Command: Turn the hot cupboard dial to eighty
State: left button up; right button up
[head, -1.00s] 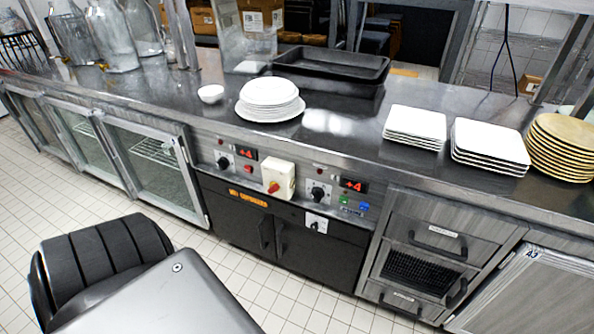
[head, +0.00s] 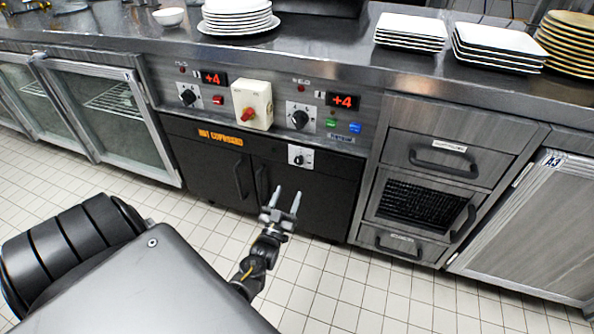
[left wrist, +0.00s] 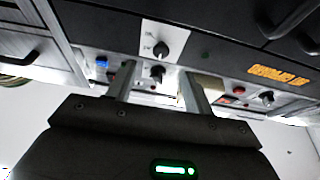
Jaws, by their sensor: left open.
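The hot cupboard (head: 205,175) is a black double-door unit with an orange "HOT CUPBOARD" label (head: 220,137). A small black dial on a white plate (head: 298,157) sits on its upper front, right of the label; its scale is too small to read. In the left wrist view this dial (left wrist: 161,50) appears beyond the fingers, with the picture turned upside down. My left gripper (head: 286,197) is open and empty, with two upright grey fingers below the dial in the head view and apart from it. My right gripper is not in view.
Above are two larger dials (head: 188,96) (head: 299,118), red "+4" displays (head: 344,101), and a cream switch box with a red knob (head: 252,104) that sticks out. Door handles (head: 240,180) protrude below. Plates (head: 410,30) stand on the counter. The tiled floor (head: 380,300) in front is clear.

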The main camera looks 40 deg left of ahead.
aim_at(298, 163)
pick_arm(q)
jog(key=shift+t, duration=0.3)
jog(key=x, duration=0.9)
jog(key=shift+a+r+b, duration=0.3)
jog(key=shift+r+b, duration=0.05)
jog(key=shift+r, duration=0.05)
jog(key=shift+x, duration=0.9)
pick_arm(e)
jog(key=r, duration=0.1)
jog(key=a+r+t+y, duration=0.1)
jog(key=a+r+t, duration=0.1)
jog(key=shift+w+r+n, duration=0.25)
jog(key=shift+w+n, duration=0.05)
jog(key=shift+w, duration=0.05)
pick_arm(q)
jog(key=c, duration=1)
